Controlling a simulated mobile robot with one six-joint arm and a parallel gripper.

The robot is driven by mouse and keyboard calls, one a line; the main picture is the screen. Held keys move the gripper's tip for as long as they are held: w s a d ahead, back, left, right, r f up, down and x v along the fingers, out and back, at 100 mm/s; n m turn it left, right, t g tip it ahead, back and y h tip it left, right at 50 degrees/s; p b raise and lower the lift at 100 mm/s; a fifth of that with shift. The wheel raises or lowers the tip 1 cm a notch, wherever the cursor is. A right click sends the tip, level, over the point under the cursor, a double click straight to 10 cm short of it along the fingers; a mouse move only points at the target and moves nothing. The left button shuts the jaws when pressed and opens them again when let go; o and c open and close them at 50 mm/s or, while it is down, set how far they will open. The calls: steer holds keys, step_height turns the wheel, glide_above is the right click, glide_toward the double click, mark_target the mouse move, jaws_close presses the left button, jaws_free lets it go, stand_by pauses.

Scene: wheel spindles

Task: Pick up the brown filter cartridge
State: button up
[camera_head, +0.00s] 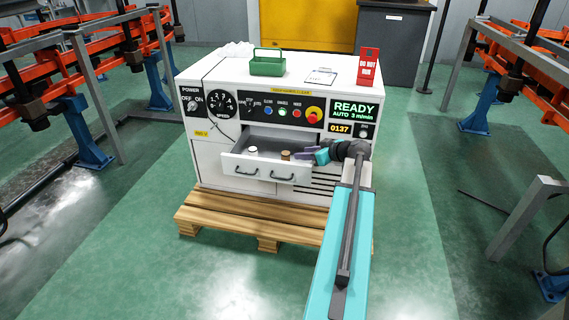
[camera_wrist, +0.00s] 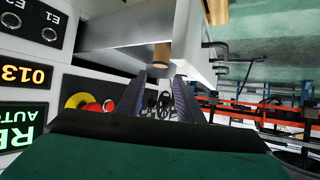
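The brown filter cartridge (camera_head: 285,155) stands upright in the open drawer (camera_head: 267,168) of the white machine. In the wrist view, the cartridge (camera_wrist: 162,55) shows just past the fingertips, roughly in line with the gap between them. My gripper (camera_head: 303,154) is at the right end of the drawer, to the right of the cartridge. Its two dark purple fingers (camera_wrist: 159,78) are apart, with nothing held between them. I see no contact between the fingers and the cartridge.
A small white cylinder (camera_head: 253,151) is in the drawer left of the cartridge. The drawer's front wall has two dark handles. A green caddy (camera_head: 268,63), a clipboard (camera_head: 321,76) and a red sign (camera_head: 368,67) are on the machine top. A wooden pallet (camera_head: 225,220) is underneath.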

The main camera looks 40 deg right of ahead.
mark_target(289, 155)
steer(key=shift+b+x, duration=0.3)
steer(key=shift+x, duration=2.25)
steer(key=shift+b+x, duration=0.75)
steer(key=shift+x, duration=1.8)
steer(key=shift+a+f, duration=0.1)
steer(key=shift+f, duration=0.05)
steer(key=c, duration=0.7)
